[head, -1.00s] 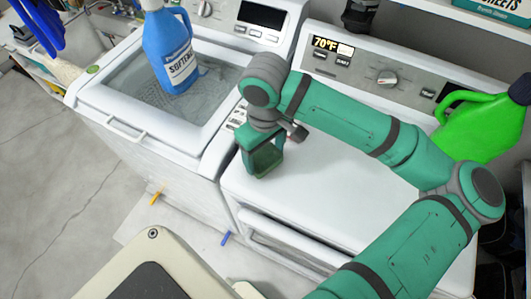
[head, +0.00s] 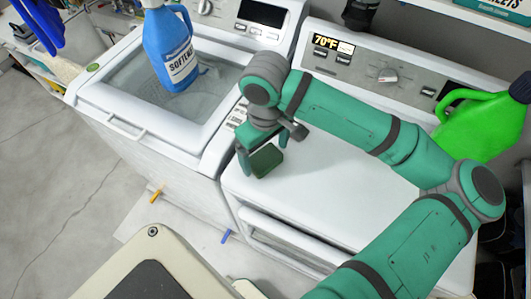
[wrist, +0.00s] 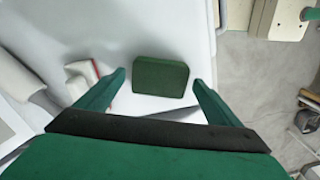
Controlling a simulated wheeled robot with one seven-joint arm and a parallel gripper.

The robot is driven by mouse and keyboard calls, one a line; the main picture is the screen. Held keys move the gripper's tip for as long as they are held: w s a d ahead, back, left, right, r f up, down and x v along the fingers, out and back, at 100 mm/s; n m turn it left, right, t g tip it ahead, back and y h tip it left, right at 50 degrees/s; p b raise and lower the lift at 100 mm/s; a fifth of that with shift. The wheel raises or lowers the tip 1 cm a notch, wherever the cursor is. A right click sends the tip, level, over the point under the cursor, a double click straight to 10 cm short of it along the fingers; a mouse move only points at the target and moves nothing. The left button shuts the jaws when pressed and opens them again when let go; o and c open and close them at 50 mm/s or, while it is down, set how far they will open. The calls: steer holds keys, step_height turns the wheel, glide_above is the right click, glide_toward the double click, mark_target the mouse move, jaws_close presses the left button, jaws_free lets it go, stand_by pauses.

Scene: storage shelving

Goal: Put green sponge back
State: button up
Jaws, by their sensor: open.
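The green sponge (head: 267,160) lies on the white top of the right-hand machine (head: 330,185), near its left front corner. In the wrist view the dark green sponge (wrist: 160,77) sits between and just beyond my two spread fingers. My gripper (head: 262,153) is open right over the sponge; its fingers stand apart on either side in the wrist view (wrist: 158,85). No contact between fingers and sponge shows in the wrist view.
A blue softener bottle (head: 170,50) stands on the lid of the left washer (head: 130,128). A green jug (head: 480,125) stands at the right. An orange clip (head: 156,196) and a blue clip (head: 226,236) lie on the floor.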

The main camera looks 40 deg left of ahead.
mark_target(265, 157)
step_height(265, 157, up, 11)
steer(key=shift+r, duration=0.2)
stand_by(0.7)
